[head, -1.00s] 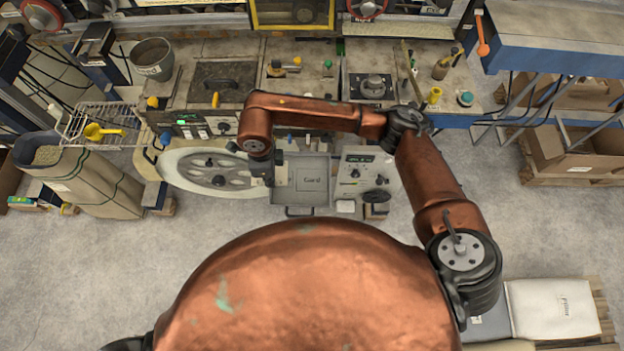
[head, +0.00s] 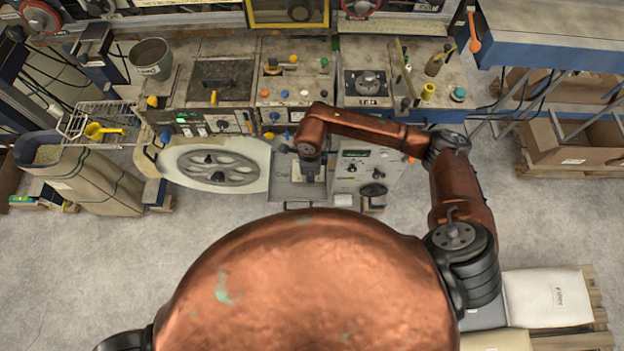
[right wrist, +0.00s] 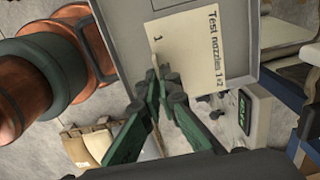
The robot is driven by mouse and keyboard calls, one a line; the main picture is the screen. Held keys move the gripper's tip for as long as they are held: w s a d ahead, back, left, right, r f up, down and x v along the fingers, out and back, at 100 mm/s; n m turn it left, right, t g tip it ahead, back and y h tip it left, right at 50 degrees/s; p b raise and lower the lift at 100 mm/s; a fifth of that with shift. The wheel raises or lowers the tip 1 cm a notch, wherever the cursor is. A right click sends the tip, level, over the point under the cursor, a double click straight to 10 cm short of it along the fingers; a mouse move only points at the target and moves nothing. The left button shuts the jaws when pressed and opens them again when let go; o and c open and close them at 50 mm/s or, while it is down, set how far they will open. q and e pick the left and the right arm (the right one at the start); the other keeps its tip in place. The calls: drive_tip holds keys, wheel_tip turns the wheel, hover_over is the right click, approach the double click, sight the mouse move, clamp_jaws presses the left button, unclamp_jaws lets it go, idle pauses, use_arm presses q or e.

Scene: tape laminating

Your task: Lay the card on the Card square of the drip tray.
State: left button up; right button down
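The cream card (right wrist: 188,50), printed "Test nozzles 1 x2", shows face-up over the grey drip tray (right wrist: 243,68) in the right wrist view. My right gripper (right wrist: 163,78) has its green-sided fingers drawn close together at the card's near edge, with a thin pale strip between them; it looks shut on the card. In the head view the right gripper (head: 310,172) points down over the right part of the drip tray (head: 284,192), hiding most of the Card square's label. Whether the card touches the tray floor is unclear. My left gripper is not in view.
A pale spoked wheel (head: 215,168) stands just left of the tray. A grey control box (head: 365,170) stands close on its right. The machine bench (head: 290,85) with knobs lies behind. Bare floor (head: 110,260) lies in front and to the left.

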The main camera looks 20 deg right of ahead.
drive_tip(key=shift+d+f+p, duration=0.2)
drive_tip(key=shift+f+p, duration=0.15)
drive_tip(key=shift+f, duration=1.4)
drive_tip(key=shift+f, duration=0.15)
drive_tip(key=c, duration=2.2)
unclamp_jaws()
drive_tip(key=shift+o, duration=0.2)
wheel_tip(320, 180, up, 12)
drive_tip(key=shift+r+b, duration=0.15)
drive_tip(key=shift+b, duration=0.45)
